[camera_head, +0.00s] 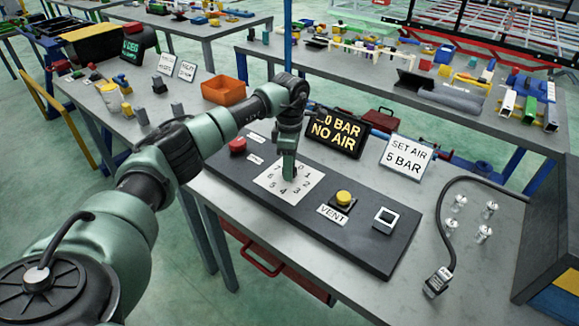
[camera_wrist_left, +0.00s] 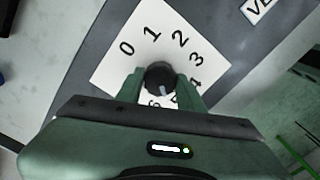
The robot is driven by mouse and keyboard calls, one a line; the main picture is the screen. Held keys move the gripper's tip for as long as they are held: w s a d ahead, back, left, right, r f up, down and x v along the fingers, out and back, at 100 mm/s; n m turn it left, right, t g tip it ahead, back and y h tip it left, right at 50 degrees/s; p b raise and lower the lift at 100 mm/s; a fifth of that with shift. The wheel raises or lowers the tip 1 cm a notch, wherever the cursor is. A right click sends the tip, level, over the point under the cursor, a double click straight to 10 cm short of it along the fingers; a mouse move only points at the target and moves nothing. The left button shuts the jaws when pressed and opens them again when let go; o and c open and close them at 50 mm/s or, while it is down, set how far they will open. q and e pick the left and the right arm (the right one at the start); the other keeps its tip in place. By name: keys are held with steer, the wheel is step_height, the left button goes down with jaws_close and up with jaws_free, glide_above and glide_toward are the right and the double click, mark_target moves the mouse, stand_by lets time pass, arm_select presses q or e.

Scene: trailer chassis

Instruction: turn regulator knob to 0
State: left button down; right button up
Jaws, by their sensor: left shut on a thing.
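The regulator knob (camera_wrist_left: 158,76) is round and dark and stands on a white dial card (camera_wrist_left: 110,72) printed with numbers. In the left wrist view its pale pointer line aims down and slightly right, roughly toward the 5; the 0 is at the card's upper left. My left gripper (camera_wrist_left: 161,90) is shut on the knob, one finger on each side, partly covering the lower numbers. In the head view my left gripper (camera_head: 289,172) reaches down onto the dial card (camera_head: 272,184) and hides the knob. My right gripper is not in view.
The dark panel (camera_head: 360,245) also carries a red button (camera_head: 238,145), a yellow button (camera_head: 343,198) by a VENT label and a small square switch (camera_head: 385,220). Behind stand a display (camera_head: 336,130) reading 0 BAR NO AIR and a SET AIR 5 BAR sign (camera_head: 407,156).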

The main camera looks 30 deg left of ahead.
arm_select(q)
steer(key=n, duration=0.5)
steer(key=shift+r+n, duration=0.1)
steer(key=shift+n, duration=0.2)
steer(key=n+p, duration=0.1)
steer(key=n, duration=0.4)
steer(key=n+p, duration=0.1)
steer(key=n, duration=0.4)
steer(key=shift+n+t, duration=0.3)
steer(key=shift+n, duration=0.1)
steer(key=n+p, duration=0.1)
steer(key=n, duration=0.4)
steer(key=shift+p, duration=0.3)
steer(key=n+p, duration=0.1)
steer(key=n, duration=0.5)
steer(key=shift+r+p, duration=0.1)
steer(key=shift+p, duration=0.3)
steer(key=n+p, duration=0.2)
steer(key=n, duration=0.3)
steer(key=n+p, duration=0.2)
steer(key=n, duration=0.3)
steer(key=shift+n+p, duration=0.4)
steer(key=shift+n+y+p, duration=0.3)
steer(key=shift+n+p, duration=0.85)
steer(key=shift+n, duration=1.05)
